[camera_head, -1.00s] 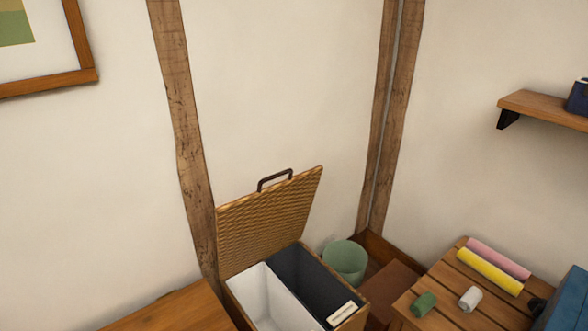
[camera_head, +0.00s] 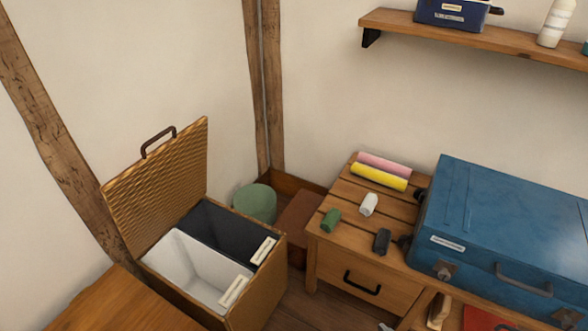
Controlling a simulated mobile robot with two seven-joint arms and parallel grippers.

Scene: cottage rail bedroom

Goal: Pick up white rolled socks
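The white rolled socks (camera_head: 369,204) lie on the slatted wooden top of a low cabinet (camera_head: 347,217), right of the picture's middle. A green roll (camera_head: 331,220) lies to their left and a dark grey roll (camera_head: 381,241) lies in front and to the right. The three rolls are apart from each other. Neither of my grippers shows in the head view.
An open wicker hamper (camera_head: 262,290) with a white and a dark compartment stands left of the cabinet. A blue suitcase (camera_head: 510,235) is to the right. Yellow (camera_head: 379,177) and pink (camera_head: 385,163) rolls lie behind the socks. A shelf (camera_head: 480,36) is above. A green bin (camera_head: 255,203) stands behind the hamper.

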